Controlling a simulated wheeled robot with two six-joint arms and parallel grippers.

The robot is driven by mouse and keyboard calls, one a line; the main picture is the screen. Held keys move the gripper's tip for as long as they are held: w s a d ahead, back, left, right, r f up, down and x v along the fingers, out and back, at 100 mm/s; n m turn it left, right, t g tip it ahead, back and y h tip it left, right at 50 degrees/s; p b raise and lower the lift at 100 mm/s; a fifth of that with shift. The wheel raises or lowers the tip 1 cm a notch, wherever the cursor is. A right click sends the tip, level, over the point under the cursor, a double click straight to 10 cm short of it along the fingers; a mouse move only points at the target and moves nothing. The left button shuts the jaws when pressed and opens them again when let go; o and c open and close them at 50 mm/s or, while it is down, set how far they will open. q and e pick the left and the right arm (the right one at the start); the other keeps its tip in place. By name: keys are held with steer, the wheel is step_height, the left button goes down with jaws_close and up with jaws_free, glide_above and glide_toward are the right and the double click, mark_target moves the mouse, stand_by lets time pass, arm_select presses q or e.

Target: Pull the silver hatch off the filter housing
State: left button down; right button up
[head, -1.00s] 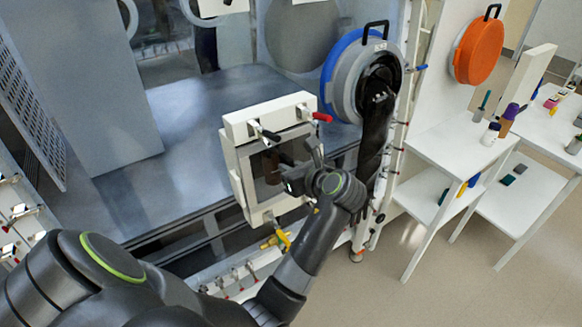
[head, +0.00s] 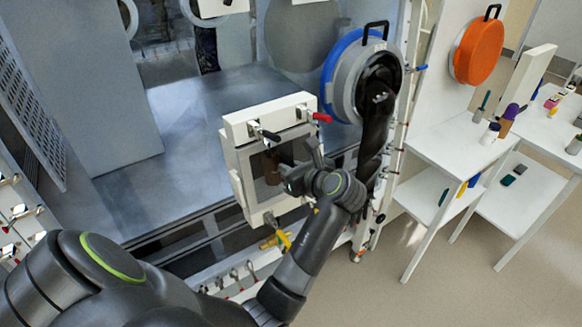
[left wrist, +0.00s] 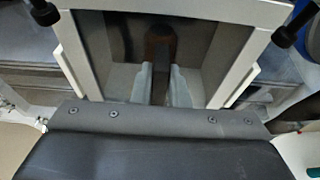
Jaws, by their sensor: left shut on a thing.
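The filter housing is a white box (head: 232,160) with a pale frame, mounted at the front of the glovebox row. The silver hatch (head: 258,172) is the dark, reflective panel inside that frame; it also shows in the left wrist view (left wrist: 115,60). A brownish upright handle (left wrist: 160,50) stands out from the hatch. My left gripper (head: 290,172) is at the hatch's front. In the left wrist view its pale fingers (left wrist: 161,82) are on either side of the handle, shut on it. The hatch appears seated within the frame. My right gripper is not in view.
Clamps with black and red (head: 322,117) handles sit on top of the housing. A yellow valve (head: 275,240) is below it. A round port with a black glove (head: 374,140) hangs close at the right. White side tables (head: 455,145) stand farther right.

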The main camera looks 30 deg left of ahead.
arm_select(q)
steer(key=shift+r+p, duration=0.25)
steer(key=shift+p, duration=0.65)
stand_by(1.0)
steer(key=shift+d, duration=0.1)
steer(key=shift+s+d+r+p, duration=0.1)
steer(key=shift+s+d+p, duration=0.1)
steer(key=shift+d+p, duration=0.35)
steer(key=shift+s+d+p, duration=0.2)
steer(key=shift+d+p, duration=0.15)
steer(key=shift+p, duration=0.25)
steer(key=shift+d, duration=0.15)
steer(key=shift+s+d+p, duration=0.15)
steer(key=shift+d+p, duration=0.15)
steer(key=shift+p, duration=0.15)
steer(key=shift+d, duration=0.1)
steer(key=shift+s, duration=0.1)
